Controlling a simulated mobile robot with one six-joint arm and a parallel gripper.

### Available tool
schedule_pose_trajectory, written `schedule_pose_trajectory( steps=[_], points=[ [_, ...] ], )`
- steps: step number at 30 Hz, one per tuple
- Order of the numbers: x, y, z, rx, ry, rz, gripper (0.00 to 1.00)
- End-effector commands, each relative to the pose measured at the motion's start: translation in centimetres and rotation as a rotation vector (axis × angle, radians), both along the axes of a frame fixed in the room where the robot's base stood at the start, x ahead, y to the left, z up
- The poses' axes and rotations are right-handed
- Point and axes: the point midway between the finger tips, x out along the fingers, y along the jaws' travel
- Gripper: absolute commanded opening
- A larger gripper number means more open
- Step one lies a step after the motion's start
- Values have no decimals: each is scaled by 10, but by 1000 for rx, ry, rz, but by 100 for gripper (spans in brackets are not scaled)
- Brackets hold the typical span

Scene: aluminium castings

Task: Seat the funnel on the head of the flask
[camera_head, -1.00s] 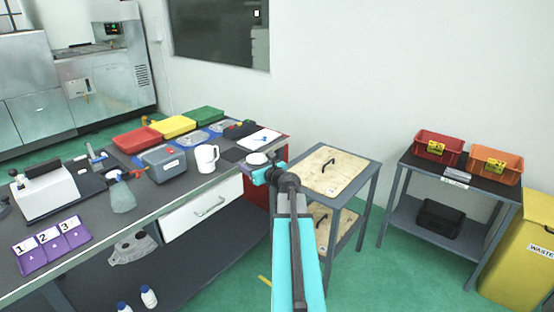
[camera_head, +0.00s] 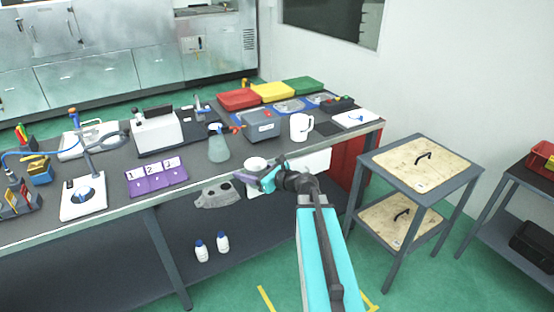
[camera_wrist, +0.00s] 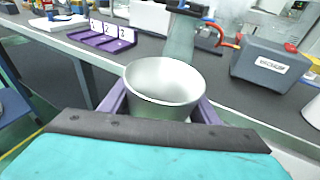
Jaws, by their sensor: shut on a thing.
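My gripper (camera_head: 258,174) has purple fingers and is shut on a pale, open-topped, tapered cup-like funnel (camera_wrist: 165,80). The funnel is upright between the fingers, and its lower end is hidden in the wrist view. It also shows in the head view (camera_head: 256,162), near the bench's front edge. Funnel and bottle look apart.
The dark bench (camera_head: 112,197) also holds a purple numbered tray (camera_head: 157,180), a grey box (camera_head: 262,125) and a white mug (camera_head: 300,128). A wood-topped cart (camera_head: 400,180) stands right.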

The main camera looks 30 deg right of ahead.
Motion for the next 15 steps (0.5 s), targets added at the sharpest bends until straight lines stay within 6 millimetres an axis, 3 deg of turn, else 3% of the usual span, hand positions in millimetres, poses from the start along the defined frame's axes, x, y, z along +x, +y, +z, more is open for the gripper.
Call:
schedule_pose_trajectory(
  steps=[1,9,15],
  points=[
    [-4,22,-2,0,-1,46,31],
    [-34,120,-4,5,-12,305,31],
    [-63,164,-1,9,-16,473,31]
  ],
)
